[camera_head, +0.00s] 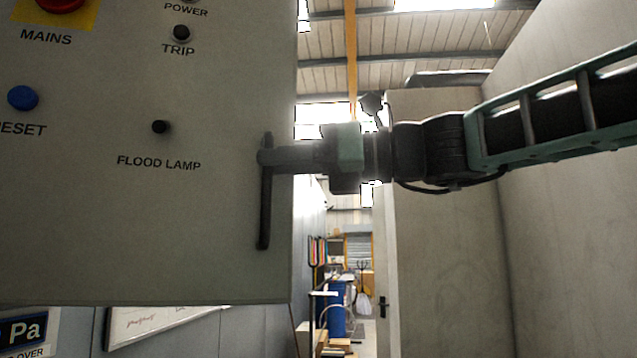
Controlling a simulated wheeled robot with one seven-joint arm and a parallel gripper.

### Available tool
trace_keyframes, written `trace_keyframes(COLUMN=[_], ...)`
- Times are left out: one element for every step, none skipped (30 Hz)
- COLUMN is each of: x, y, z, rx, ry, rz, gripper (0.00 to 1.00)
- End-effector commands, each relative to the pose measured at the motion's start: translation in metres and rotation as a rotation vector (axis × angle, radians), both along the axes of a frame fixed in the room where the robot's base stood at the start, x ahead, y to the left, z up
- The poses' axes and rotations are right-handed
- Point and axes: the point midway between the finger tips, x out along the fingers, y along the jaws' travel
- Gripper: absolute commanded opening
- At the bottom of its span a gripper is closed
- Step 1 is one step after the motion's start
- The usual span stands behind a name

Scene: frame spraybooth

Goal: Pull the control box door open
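The control box door (205,225) is a large grey panel filling the left of the view. Its black vertical bar handle (265,215) is near the door's right edge. My gripper (268,155) reaches in from the right, with its fingertips at the upper part of the handle. The fingers overlap the handle in this view and hide its upper part. I cannot tell from this angle whether they are closed around it. The box's body behind the door is hidden, and no gap at the door's edge can be made out.
The door carries a red mains knob (60,4), a blue reset button (22,97), a trip button (181,33) and a flood lamp knob (160,127). Pale wall panels (445,235) stand at the right. A passage with a blue drum (336,308) shows behind.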

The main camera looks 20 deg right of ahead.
Motion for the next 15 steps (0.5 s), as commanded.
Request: trace_keyframes(x=[-0.002, -0.003, -0.003, -0.004, -0.005, -0.006, -0.007, -0.008, -0.008, -0.009, -0.01, -0.011, -0.012, -0.012, -0.013], y=[-0.001, -0.002, -0.003, -0.004, -0.005, -0.007, -0.008, -0.009, -0.011, -0.012, -0.014, -0.016, -0.017, -0.019, -0.02], z=[-0.007, -0.007, -0.007, -0.006, -0.007, -0.006, -0.006, -0.006, -0.006, -0.006, -0.006, -0.006, -0.007, -0.006, -0.006], rx=[0.0, 0.001, 0.0, 0.0, 0.0, 0.0, 0.0, 0.0, -0.001, 0.001, -0.001, 0.001, 0.0, 0.0, 0.0], ry=[-0.004, -0.005, -0.004, -0.006, -0.004, -0.006, -0.004, -0.006, -0.005, -0.005, -0.005, -0.005, -0.004, -0.004, -0.004], rz=[0.004, 0.006, 0.007, 0.009, 0.009, 0.009, 0.01, 0.01, 0.009, 0.009, 0.008, 0.007, 0.006, 0.004, 0.002], gripper=[0.3, 0.3, 0.3, 0.3, 0.3, 0.3, 0.3, 0.3, 0.3, 0.3, 0.3, 0.3, 0.3, 0.3, 0.3])
